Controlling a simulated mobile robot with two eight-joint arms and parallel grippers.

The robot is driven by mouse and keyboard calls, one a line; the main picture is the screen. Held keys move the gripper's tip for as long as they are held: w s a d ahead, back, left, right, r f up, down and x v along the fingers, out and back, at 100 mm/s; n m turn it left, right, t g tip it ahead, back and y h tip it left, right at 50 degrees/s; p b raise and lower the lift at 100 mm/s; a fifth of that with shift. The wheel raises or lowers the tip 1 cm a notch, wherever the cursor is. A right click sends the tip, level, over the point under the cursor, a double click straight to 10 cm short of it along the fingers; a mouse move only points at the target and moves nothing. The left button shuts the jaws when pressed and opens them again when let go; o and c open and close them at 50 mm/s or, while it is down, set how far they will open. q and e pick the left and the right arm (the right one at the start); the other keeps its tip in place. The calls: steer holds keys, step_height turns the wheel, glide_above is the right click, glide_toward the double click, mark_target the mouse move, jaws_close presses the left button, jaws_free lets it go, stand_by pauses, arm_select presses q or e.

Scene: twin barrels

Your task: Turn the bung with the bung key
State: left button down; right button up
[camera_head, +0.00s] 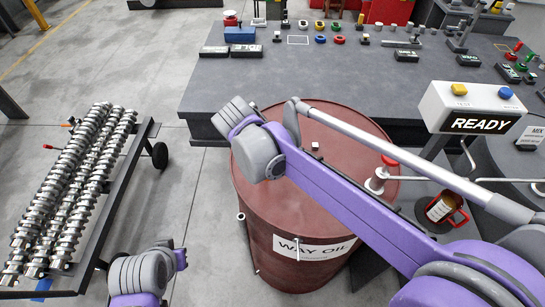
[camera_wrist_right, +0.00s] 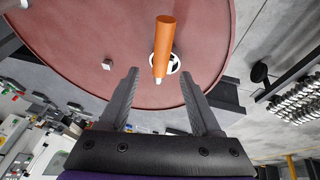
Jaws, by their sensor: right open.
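A dark red barrel (camera_head: 262,207) marked WAY OIL stands in the middle of the head view. Its top also fills much of the right wrist view (camera_wrist_right: 70,40). An orange-handled tool (camera_wrist_right: 164,42), which looks like the bung key, is over a round white-and-dark fitting (camera_wrist_right: 174,66) on the barrel top. I cannot tell if it is seated there. My right gripper (camera_wrist_right: 161,79) is open, its fingertips either side of the tool's lower end, without visible contact. My right arm hides the tool in the head view. Only a link of my left arm shows at bottom left; its gripper is out of view.
A small white cube (camera_head: 315,146) is on the barrel top. A READY panel (camera_head: 478,108) and a red mug-like can (camera_head: 446,209) are on the right. A dark workbench (camera_head: 370,73) stands behind. A rack of ribbed metal shafts (camera_head: 75,185) stands left, with bare floor between.

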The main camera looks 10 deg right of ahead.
arm_select(q)
steer(key=w+r+p, duration=0.3)
steer(key=r+p, duration=0.1)
steer(key=r, duration=0.2)
steer(key=shift+t, duration=0.3)
arm_select(e)
step_height(320, 180, up, 11)
steer(key=s+a, duration=0.1)
steer(key=shift+s, duration=0.15)
arm_select(q)
steer(key=shift+s, duration=0.2)
arm_select(e)
steer(key=shift+s, duration=0.15)
arm_select(q)
steer(key=shift+w, duration=0.1)
arm_select(e)
steer(key=s+d+f+n+t+y, duration=0.1)
steer(key=s+d+f, duration=0.5)
steer(key=s, duration=0.2)
steer(key=s+d+f+t+y, duration=0.1)
steer(key=s+d+f+y, duration=0.1)
steer(key=s+d+f, duration=0.4)
steer(key=shift+s+d+n, duration=0.4)
steer(key=shift+s+d, duration=0.15)
steer(key=shift+s, duration=0.65)
